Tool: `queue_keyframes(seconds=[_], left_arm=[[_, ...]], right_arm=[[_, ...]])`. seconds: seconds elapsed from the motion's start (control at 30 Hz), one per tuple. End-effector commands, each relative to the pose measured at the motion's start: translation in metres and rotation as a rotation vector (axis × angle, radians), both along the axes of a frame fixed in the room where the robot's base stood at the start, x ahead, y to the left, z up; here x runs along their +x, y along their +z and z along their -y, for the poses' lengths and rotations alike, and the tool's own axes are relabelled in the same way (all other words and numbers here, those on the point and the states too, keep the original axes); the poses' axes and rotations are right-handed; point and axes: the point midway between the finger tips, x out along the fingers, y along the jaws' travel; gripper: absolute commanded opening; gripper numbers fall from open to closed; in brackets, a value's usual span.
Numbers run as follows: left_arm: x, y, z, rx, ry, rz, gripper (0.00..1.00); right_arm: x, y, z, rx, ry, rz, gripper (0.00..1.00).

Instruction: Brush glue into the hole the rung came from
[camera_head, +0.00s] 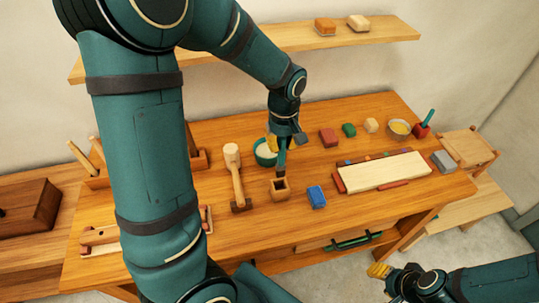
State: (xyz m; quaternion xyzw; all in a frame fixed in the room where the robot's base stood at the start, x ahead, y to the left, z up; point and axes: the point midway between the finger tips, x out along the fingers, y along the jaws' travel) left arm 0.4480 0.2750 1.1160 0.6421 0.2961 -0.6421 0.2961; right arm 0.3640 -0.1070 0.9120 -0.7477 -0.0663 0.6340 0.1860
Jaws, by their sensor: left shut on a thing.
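My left gripper (283,140) is over the middle of the bench, shut on a slim dark teal thing (282,162) that looks like a brush. The lower end of this thing is just above or at a small open-topped wooden box (280,193); I cannot tell whether it touches. A green bowl with white contents (264,157) stands just behind and to the left. A small wooden stool (468,148) stands at the right end; no rung hole can be made out. My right gripper (379,271), with yellow fingertips, is low at the front right, away from the bench; its opening is unclear.
A pale slab (385,172), a yellow-filled bowl (399,128) and a red block with a teal stick (422,129) are further right. My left arm hides part of the left bench.

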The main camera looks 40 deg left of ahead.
Motion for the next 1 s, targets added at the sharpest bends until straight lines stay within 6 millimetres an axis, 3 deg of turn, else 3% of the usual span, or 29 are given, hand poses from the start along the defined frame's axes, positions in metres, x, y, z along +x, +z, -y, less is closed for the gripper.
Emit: queue_keyframes(seconds=[0.63, 0.77, 1.0], left_arm=[[0.003, -0.003, -0.002, 0.006, -0.002, 0.007, 0.00], [0.013, -0.009, -0.011, 0.029, -0.008, 0.031, 0.00], [0.043, -0.019, -0.041, 0.118, -0.018, 0.114, 0.00]], right_arm=[[0.000, -0.006, 0.000, 0.000, 0.000, -0.001, 0.47], [-0.002, -0.025, -0.001, 0.000, 0.004, -0.006, 0.47], [-0.008, -0.080, -0.004, -0.002, 0.016, -0.021, 0.47]])
